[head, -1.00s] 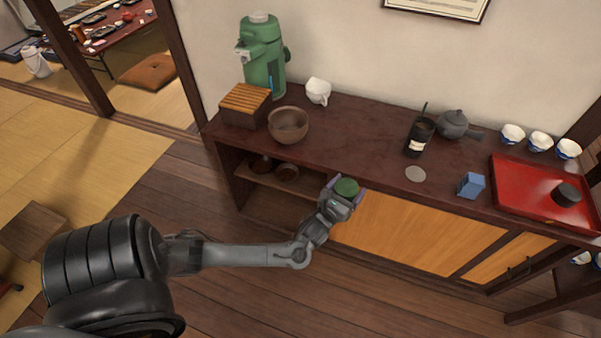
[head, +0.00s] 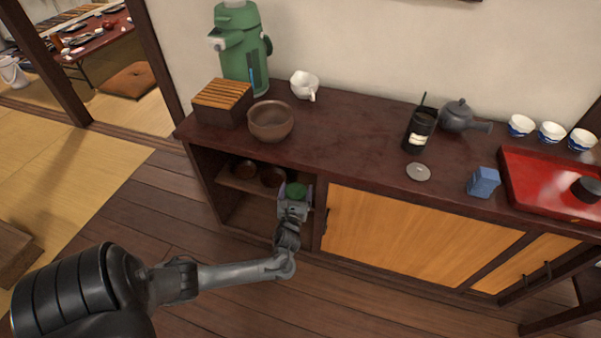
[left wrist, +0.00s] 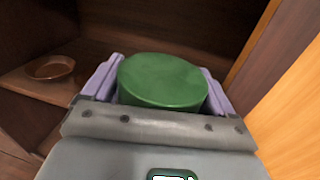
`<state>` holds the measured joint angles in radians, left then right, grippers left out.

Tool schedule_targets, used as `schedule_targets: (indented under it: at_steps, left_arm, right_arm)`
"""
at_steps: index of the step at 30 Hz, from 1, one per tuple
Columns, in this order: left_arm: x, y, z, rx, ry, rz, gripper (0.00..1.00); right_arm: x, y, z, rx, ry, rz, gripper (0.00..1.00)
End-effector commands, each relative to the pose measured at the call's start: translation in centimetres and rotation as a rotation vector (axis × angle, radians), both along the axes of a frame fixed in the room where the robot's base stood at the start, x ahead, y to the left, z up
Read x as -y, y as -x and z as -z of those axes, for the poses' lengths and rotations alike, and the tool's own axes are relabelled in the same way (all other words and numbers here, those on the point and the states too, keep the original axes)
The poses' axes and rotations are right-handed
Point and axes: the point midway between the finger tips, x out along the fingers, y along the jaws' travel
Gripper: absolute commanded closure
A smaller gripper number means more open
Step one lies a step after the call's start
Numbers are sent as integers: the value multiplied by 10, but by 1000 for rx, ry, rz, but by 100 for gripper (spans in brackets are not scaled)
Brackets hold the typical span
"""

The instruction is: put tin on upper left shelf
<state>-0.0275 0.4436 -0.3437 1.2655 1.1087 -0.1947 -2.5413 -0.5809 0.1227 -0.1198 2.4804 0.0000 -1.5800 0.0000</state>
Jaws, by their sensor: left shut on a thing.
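The tin is green and round-topped; it shows in the head view (head: 296,191) and large in the left wrist view (left wrist: 162,80). My left gripper (head: 295,195) is shut on the tin, with a pale purple finger on each side of it in the left wrist view (left wrist: 160,88). The gripper is at the open left bay of the cabinet. My right gripper is out of view.
A wooden sliding door (head: 415,235) closes the cabinet right of the bay. On the counter (head: 345,135) stand a green air pot (head: 240,50), a slatted box (head: 222,102), a brown bowl (head: 270,121), a black canister (head: 419,130) and a red tray (head: 545,185).

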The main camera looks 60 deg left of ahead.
Motion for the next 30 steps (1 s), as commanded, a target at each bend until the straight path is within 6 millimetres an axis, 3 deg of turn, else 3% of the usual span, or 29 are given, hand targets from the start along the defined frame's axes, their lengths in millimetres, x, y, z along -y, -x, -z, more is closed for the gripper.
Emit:
schedule_targets:
  at_steps: [1,9,19,30]
  left_arm:
    - [-11,-9,4,5,-5,-1,73]
    - [-51,-42,2,3,-2,0,73]
    - [-66,-55,0,3,-2,1,73]
    - [-99,-81,1,3,-2,0,73]
  right_arm:
    - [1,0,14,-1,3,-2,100]
    - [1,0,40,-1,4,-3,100]
    - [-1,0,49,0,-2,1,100]
    - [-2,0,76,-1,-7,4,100]
